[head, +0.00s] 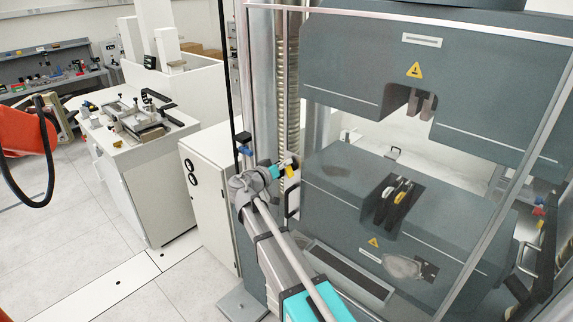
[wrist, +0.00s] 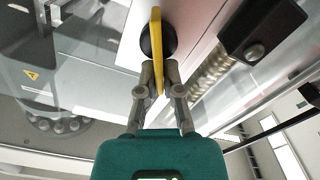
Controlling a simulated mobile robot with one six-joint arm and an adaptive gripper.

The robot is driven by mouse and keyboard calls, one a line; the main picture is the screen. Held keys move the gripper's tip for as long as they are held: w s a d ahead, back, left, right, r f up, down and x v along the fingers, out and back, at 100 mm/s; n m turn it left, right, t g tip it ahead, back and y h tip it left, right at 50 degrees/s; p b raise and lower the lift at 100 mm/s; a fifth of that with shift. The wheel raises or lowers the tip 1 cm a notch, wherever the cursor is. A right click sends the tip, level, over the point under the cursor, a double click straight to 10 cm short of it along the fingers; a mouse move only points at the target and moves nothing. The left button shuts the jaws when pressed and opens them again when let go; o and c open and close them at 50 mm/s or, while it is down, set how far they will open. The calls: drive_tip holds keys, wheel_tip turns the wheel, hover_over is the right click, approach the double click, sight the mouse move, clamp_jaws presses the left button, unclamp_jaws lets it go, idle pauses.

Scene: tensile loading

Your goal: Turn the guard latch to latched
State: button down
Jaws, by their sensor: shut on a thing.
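The guard latch (wrist: 155,38) is a yellow lever on a round black pivot, set on a pale frame beside the clear guard. My gripper (wrist: 159,72) is shut on the lever, with one finger on each side of its lower part. In the wrist view the lever stands nearly upright in the picture. In the head view my gripper (head: 284,168) is at the left edge of the guard door, and a small yellow part of the latch (head: 290,171) shows by the fingers. The rest of the latch is hidden there.
The grey testing machine (head: 345,75) stands behind the clear guard, with upper and lower grips inside. A white cabinet (head: 207,200) stands left of my arm. A white bench (head: 135,150) with a fixture is farther left. The floor between is clear.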

drive_tip(key=n, duration=0.4)
drive_tip(key=f+n+b, duration=0.1)
drive_tip(key=n, duration=0.3)
drive_tip(key=a+f+n+b, duration=0.1)
drive_tip(key=n, duration=0.3)
drive_tip(key=shift+w, duration=0.4)
drive_tip(key=shift+n, duration=0.3)
drive_tip(key=c, duration=0.8)
unclamp_jaws()
drive_tip(key=v, duration=1.2)
